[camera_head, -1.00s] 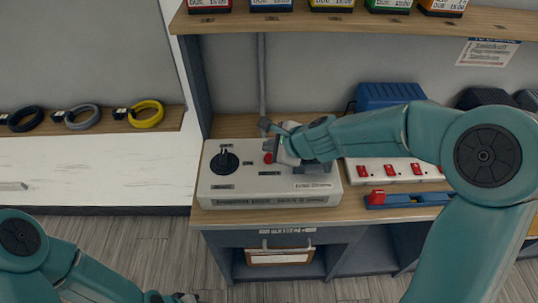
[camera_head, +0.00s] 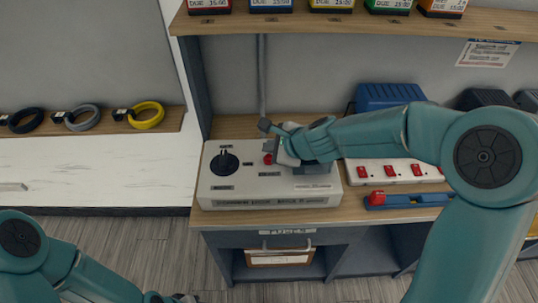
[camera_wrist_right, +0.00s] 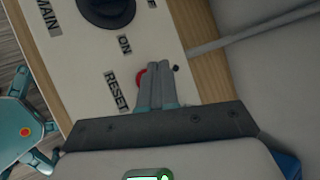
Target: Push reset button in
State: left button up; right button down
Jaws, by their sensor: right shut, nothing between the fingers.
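The red reset button (camera_head: 268,158) is on the top of a white control box (camera_head: 270,201) on the wooden bench. In the right wrist view the red button (camera_wrist_right: 141,76) shows beside the "RESET" label, partly hidden by the fingers. My right gripper (camera_wrist_right: 154,68) is shut and empty, its fingertips at the button. Whether they touch it or how far it is pressed, I cannot tell. In the head view the right gripper (camera_head: 275,155) comes in from the right. A black rotary knob (camera_head: 224,162) is left of the button. My left gripper (camera_head: 180,298) is at the bottom edge, partly cut off.
A white strip with red switches (camera_head: 390,171) and a blue-and-red item (camera_head: 392,199) lie right of the box. A blue box (camera_head: 388,95) stands behind. A grey pipe (camera_head: 262,75) runs up the back wall. Coiled cables (camera_head: 147,115) sit on the left shelf.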

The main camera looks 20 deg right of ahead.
jog(key=shift+f, duration=0.1)
dwell(0.5)
jog(key=shift+f+b, duration=0.35)
jog(key=shift+b, duration=0.1)
